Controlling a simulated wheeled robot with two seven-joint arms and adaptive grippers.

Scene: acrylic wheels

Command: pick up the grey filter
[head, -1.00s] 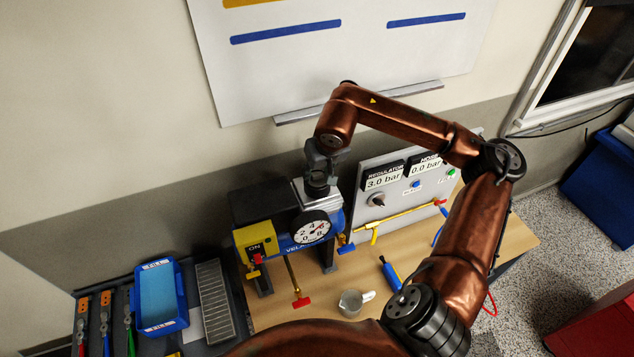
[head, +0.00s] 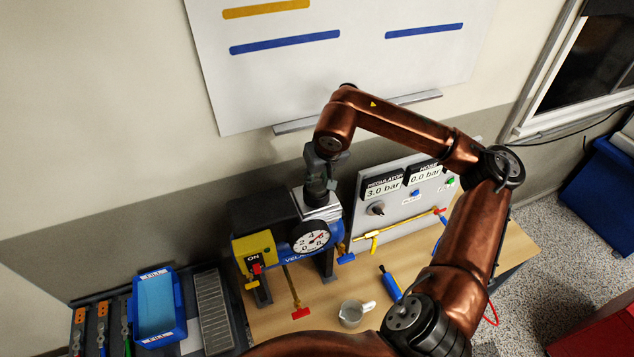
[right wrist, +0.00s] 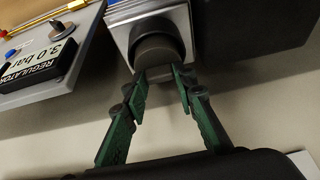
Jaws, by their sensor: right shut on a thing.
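The grey filter (right wrist: 156,52) is a dark grey cylinder seated against the silver block (right wrist: 150,14) of the compressor in the right wrist view. My right gripper (right wrist: 160,76) has its two green fingers shut on the filter's sides near its free end. In the head view my right gripper (head: 317,188) points down at the silver top of the blue and black compressor (head: 265,215). The filter is mostly hidden there by the gripper. My left gripper is not in view.
A panel (head: 400,207) with pressure displays and a yellow pipe stands just right of the compressor. A clear cup (head: 351,313) and a blue-handled tool (head: 390,283) are on the wooden table (head: 430,258). A blue bin (head: 157,306) and grey rack (head: 212,312) are at left.

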